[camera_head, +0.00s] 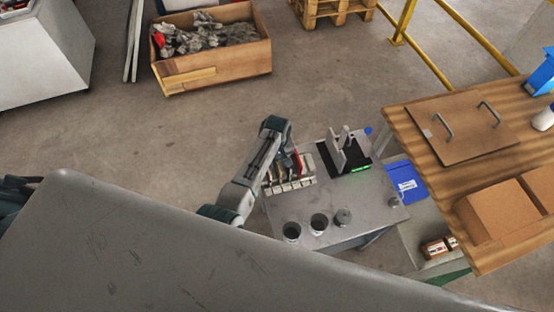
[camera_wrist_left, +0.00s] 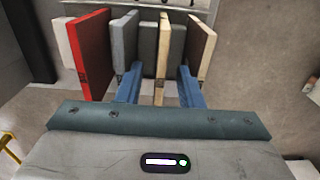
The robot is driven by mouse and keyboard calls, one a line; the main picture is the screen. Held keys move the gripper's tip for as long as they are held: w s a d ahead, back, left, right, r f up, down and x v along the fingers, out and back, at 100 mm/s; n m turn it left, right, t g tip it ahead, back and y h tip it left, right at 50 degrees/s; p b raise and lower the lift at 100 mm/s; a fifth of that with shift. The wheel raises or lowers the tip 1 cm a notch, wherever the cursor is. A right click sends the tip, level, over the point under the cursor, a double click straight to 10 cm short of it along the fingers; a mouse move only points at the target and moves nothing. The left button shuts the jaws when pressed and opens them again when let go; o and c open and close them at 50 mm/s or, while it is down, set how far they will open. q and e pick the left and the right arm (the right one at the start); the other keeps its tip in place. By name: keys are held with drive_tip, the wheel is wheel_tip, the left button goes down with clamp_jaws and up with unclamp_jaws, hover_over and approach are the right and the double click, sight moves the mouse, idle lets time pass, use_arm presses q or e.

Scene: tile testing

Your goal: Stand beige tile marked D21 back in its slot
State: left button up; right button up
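A row of tiles stands on edge in a slotted rack (camera_head: 292,186) on a small grey table. In the left wrist view the row holds a red tile (camera_wrist_left: 92,52), grey tiles (camera_wrist_left: 123,42), a thin beige tile (camera_wrist_left: 164,48) seen edge-on, and another beige tile (camera_wrist_left: 201,48) at the right. No D21 marking can be read, so I cannot tell which beige tile carries it. My left gripper (camera_wrist_left: 160,86) is open over the rack, its blue fingers apart with the thin beige tile's edge between them and gaps on both sides. My right gripper is out of view.
A black device with upright grey plates (camera_head: 345,155) stands just right of the rack. Several round cups (camera_head: 318,224) line the table's front. A wooden bench (camera_head: 424,126) with a board and cardboard boxes is at the right. A rubble crate (camera_head: 213,77) sits on the floor behind.

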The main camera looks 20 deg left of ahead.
use_arm(q)
wheel_tip(320, 180, up, 11)
drive_tip(key=b, duration=0.1)
drive_tip(key=s+a+m+t, duration=0.1)
drive_tip(key=s+a, duration=0.3)
drive_tip(key=s, duration=0.3)
drive_tip(key=s+a+m+t, duration=0.1)
drive_tip(key=s+a+m, duration=0.1)
drive_tip(key=s+a, duration=0.35)
drive_tip(key=s+a+r+m+t, duration=0.15)
drive_tip(key=s+r, duration=0.25)
drive_tip(key=s, duration=0.5)
drive_tip(key=s+r+m, duration=0.3)
drive_tip(key=s+r, duration=0.2)
drive_tip(key=s, duration=0.4)
wheel_tip(320, 180, down, 33)
drive_tip(key=a+g+y+b, duration=0.1)
drive_tip(key=a+b, duration=0.1)
drive_tip(key=b, duration=0.1)
drive_tip(key=s+a+f+g+b, duration=0.1)
drive_tip(key=s+f+b, duration=0.1)
drive_tip(key=s+f, duration=1.6)
wheel_tip(320, 180, down, 3)
drive_tip(key=shift+s+a+f, duration=0.1)
drive_tip(key=shift+s+a, duration=0.2)
